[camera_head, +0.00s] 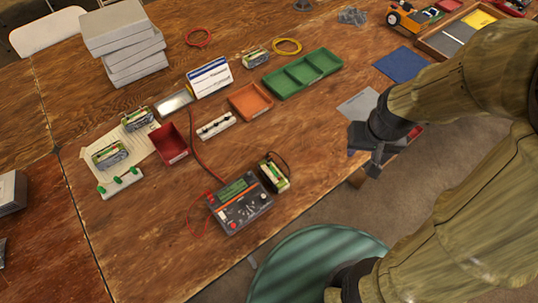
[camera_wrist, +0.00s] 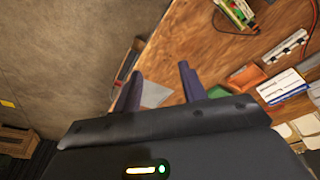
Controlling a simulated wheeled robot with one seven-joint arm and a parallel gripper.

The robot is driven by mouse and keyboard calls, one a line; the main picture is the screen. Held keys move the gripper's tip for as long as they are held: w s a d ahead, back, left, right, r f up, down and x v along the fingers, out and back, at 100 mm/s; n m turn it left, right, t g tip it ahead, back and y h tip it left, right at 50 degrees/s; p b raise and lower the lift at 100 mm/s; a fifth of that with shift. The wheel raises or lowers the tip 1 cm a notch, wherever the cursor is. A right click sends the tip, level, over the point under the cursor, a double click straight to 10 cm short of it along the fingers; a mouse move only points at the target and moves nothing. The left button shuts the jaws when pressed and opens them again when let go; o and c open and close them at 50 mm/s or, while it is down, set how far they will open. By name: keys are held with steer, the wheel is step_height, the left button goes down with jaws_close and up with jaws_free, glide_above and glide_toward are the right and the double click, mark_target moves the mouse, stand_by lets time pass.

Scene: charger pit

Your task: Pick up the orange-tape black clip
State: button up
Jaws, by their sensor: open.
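I cannot make out a black clip with orange tape in either view; it may be hidden by my arm or too small to tell. My gripper (camera_head: 374,158) is at the table's front edge, right of centre in the head view, near a grey sheet (camera_head: 360,104). In the wrist view my gripper (camera_wrist: 161,70) shows two dark fingers spread apart with nothing between them. The grey sheet (camera_wrist: 155,95) shows beyond and between the fingers. A small red thing (camera_head: 415,132) is partly hidden behind my wrist.
The wooden table (camera_head: 310,130) holds a multimeter-like box (camera_head: 238,203), a green tray (camera_head: 302,73), an orange tray (camera_head: 250,101), a red bin (camera_head: 170,143), a blue mat (camera_head: 401,64) and a stack of grey boxes (camera_head: 125,45). Bare wood lies between the orange tray and the front edge.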

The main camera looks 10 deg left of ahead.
steer(key=w+a+n+g+p, duration=0.1)
steer(key=w+a+n+p, duration=0.3)
steer(key=a, duration=0.8)
steer(key=n+g, duration=0.1)
steer(key=n, duration=0.4)
glide_above(268, 154)
step_height(268, 154, down, 2)
steer(key=shift+s+p, duration=0.4)
step_height(268, 154, down, 12)
steer(key=shift+w+f+p, duration=0.1)
steer(key=shift+w+p, duration=0.05)
steer(key=shift+p, duration=0.95)
steer(key=shift+f, duration=0.1)
steer(key=shift+w+f+p, duration=0.15)
steer(key=shift+f+p, duration=0.85)
steer(key=shift+f, duration=1.5)
steer(key=shift+c, duration=0.2)
